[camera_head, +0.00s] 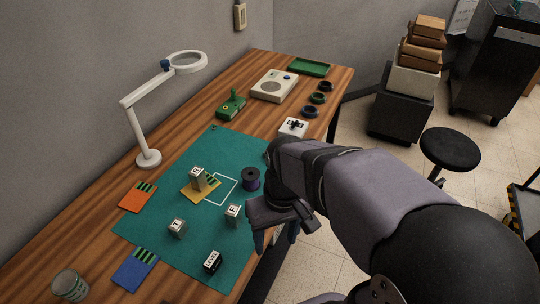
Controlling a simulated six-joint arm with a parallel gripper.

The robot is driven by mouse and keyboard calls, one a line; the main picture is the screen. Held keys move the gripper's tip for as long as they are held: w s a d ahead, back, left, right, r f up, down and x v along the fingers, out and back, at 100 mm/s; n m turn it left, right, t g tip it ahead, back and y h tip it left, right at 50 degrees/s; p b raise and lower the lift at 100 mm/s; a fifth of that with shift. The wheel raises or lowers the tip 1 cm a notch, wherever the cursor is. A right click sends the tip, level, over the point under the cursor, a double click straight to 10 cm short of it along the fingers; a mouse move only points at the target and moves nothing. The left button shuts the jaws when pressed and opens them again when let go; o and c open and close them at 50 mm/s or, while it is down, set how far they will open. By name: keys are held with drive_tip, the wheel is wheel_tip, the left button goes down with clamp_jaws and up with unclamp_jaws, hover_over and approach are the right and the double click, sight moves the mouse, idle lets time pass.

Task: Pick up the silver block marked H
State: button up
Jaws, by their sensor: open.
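One silver block (198,181) stands on a yellow card (190,194). A second silver block (177,230) is on the mat toward the front left, and a third silver block (234,215) is to the right, closest to my gripper. The letters are too small to read surely, so I cannot tell which is H. My gripper (275,239) is open, pointing down over the mat's right edge, right of all three blocks. No block shows between its fingers.
A dark spool (251,179) stands between the yellow card and my arm. Orange (137,198) and blue (135,270) cards, a glass (69,286) and a white lamp (149,158) line the left. Bare mat lies between the blocks.

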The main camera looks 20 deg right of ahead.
drive_tip(key=w+d+f+n+t+y+b, duration=0.1)
drive_tip(key=w+d+n+t+y+b, duration=0.2)
drive_tip(key=w, duration=0.7)
drive_tip(key=w+d+f+n+t+y+b, duration=0.1)
drive_tip(key=w+y+b, duration=0.3)
drive_tip(key=w, duration=0.7)
drive_tip(key=w+d+r+n+t+y+b, duration=0.15)
drive_tip(key=w+d+n+t+b, duration=0.35)
drive_tip(key=w+d, duration=0.7)
drive_tip(key=shift+m+t, duration=0.4)
drive_tip(key=shift+t, duration=0.2)
drive_tip(key=f, duration=0.2)
drive_tip(key=s+f+p, duration=0.1)
drive_tip(key=f, duration=0.3)
drive_tip(key=shift+s+d+f+p, duration=0.25)
drive_tip(key=shift+d+f+p, duration=0.05)
drive_tip(key=shift+d, duration=0.1)
drive_tip(key=shift+f, duration=0.1)
drive_tip(key=shift+p+x, duration=0.6)
drive_tip(key=shift+x, duration=0.7)
drive_tip(key=shift+p+x, duration=1)
drive_tip(key=shift+x, duration=1.4)
drive_tip(key=shift+d+f, duration=0.1)
drive_tip(key=shift+f, duration=0.05)
